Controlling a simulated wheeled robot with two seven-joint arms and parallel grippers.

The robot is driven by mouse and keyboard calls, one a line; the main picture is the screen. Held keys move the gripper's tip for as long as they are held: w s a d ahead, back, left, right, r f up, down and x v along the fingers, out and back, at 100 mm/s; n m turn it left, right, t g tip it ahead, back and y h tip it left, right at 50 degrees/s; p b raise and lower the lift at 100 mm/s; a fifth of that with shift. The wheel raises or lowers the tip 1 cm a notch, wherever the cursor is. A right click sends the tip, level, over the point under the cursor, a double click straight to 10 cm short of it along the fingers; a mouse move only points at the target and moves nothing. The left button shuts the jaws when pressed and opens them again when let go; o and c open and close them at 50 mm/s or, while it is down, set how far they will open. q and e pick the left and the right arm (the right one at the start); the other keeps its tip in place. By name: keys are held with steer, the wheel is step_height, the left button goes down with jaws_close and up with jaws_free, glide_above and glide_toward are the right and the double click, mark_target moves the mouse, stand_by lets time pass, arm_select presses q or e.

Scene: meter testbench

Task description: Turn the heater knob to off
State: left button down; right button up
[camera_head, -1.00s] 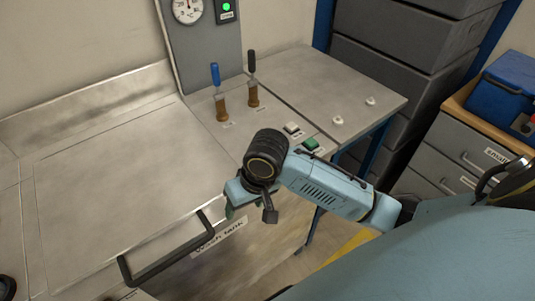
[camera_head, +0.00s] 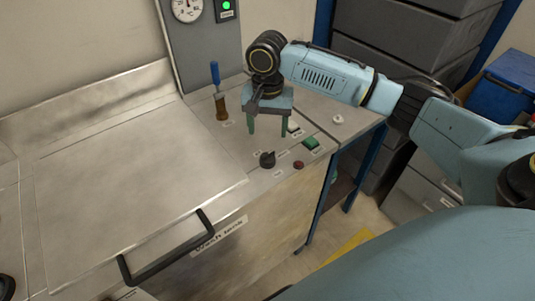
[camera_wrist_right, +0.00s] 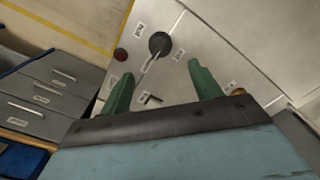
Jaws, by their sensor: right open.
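A black rotary knob (camera_head: 267,160), which I take to be the heater knob, sits on the grey metal bench panel. It also shows in the right wrist view (camera_wrist_right: 159,42), with a pale pointer line slanting to the lower left. Small labels surround it; their text is too small to read surely. My right gripper (camera_head: 267,131) is open and empty, above the panel and a little behind the knob. Its two green fingers (camera_wrist_right: 160,73) point down, apart from the knob. My left gripper is not in view.
A red button (camera_head: 298,165) sits right of the knob; a green button (camera_head: 310,142) and a white switch (camera_head: 293,127) lie behind. The black tank handle (camera_head: 170,250) juts out front left. The tank lid (camera_head: 120,170) is clear.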

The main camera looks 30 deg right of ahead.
mark_target(267, 154)
step_height(267, 154, down, 10)
steer(key=shift+f+b, duration=0.2)
steer(key=shift+b, duration=0.35)
steer(key=shift+r, duration=0.1)
steer(key=c, duration=1)
